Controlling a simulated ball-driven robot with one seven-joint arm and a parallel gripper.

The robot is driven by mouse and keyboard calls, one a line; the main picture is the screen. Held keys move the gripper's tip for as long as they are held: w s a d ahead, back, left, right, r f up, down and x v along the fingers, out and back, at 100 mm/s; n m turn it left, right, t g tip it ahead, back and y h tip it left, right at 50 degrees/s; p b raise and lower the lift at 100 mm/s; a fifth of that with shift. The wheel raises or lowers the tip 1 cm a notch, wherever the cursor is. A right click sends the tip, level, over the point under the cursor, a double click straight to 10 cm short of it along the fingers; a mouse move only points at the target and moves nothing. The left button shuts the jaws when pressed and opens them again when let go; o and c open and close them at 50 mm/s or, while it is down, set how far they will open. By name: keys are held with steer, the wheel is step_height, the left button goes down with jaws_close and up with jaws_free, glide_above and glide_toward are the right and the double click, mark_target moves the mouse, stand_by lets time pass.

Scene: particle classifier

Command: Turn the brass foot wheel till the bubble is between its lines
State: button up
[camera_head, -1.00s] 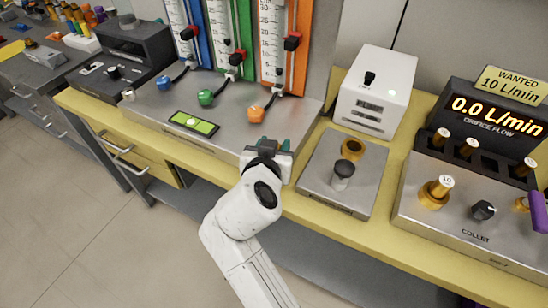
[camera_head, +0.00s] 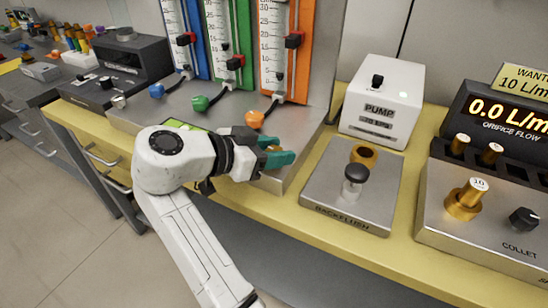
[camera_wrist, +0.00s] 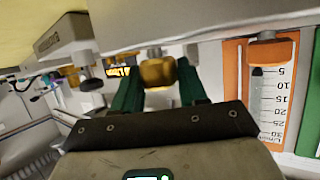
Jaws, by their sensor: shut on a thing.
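The brass foot wheel (camera_wrist: 157,72) is between the two green fingertips of my gripper (camera_wrist: 160,88) in the wrist view. In the head view my gripper (camera_head: 281,150) is at the front right corner of the steel flowmeter base, shut on the wheel, which is mostly hidden there by the fingers. The green bubble level (camera_head: 183,125) lies on that base; my wrist covers most of it. Its bubble and lines cannot be made out.
The backflush plate (camera_head: 325,192) with its black-topped knob stands close to the right. The white pump box (camera_head: 385,90) is behind it. Orange (camera_head: 255,120) and green (camera_head: 200,103) valve knobs sit just behind my wrist. The orifice flow display (camera_head: 505,110) reads 0.0 L/min.

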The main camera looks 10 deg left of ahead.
steer(key=shift+f+m+g+h, duration=0.1)
steer(key=shift+m+g+h, duration=0.2)
steer(key=shift+g, duration=0.2)
steer(key=o, duration=1)
steer(key=shift+c, duration=0.2)
steer(key=v, duration=1)
steer(key=shift+s+a, duration=0.25)
